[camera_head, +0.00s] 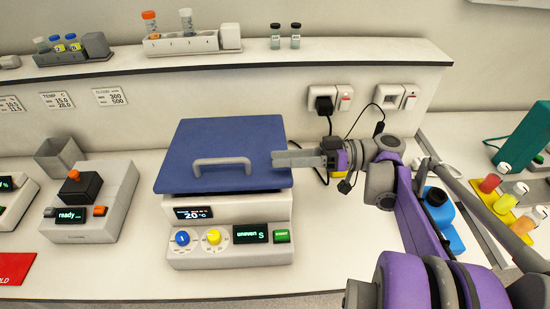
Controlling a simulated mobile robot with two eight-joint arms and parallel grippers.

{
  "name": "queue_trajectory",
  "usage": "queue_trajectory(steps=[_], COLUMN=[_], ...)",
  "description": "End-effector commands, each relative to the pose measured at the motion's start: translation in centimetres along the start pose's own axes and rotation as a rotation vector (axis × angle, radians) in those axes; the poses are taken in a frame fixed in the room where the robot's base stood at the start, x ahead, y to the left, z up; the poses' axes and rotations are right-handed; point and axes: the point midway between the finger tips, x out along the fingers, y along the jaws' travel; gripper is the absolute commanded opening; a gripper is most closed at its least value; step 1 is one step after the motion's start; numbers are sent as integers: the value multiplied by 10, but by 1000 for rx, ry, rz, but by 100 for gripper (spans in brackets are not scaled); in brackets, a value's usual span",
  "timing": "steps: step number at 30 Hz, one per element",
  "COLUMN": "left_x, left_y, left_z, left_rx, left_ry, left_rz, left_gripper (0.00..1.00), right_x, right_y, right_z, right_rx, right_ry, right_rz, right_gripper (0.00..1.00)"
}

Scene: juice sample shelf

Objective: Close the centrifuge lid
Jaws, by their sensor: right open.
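The centrifuge (268,209) stands on the white bench, a pale grey box with a blue lid (225,142) and a grey bar handle (222,162) on the lid. The lid lies over the top of the body; I cannot tell whether it is fully seated. My right gripper (277,159) comes in from the right, open and empty. In the picture its fingers overlap the lid's right edge, to the right of the handle; I cannot tell whether they touch the lid. My left gripper is not in view.
A shelf (338,57) with vial racks runs above the bench. Wall sockets with black cables (348,122) are behind my right arm.

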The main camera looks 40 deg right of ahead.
Motion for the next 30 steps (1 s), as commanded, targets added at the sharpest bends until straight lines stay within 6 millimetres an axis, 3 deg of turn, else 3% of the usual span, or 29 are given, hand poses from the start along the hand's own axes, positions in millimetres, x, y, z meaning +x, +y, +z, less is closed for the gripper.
queue_trajectory(steps=[5,9,13,19,24,30], left_x=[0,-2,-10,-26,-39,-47], left_y=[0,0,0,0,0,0], left_z=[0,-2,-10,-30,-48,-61], left_rx=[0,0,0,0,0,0], left_ry=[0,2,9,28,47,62], left_rz=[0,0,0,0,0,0], left_gripper=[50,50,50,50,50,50], right_x=[0,5,25,71,96,100], right_y=[0,5,23,40,24,-1], right_z=[0,-7,-32,-88,-131,-165], right_rx=[0,7,27,13,-75,-193], right_ry=[0,-33,-175,-564,-902,-1173], right_rz=[0,2,7,29,48,68], right_gripper=[45,20,0,0,0,0])
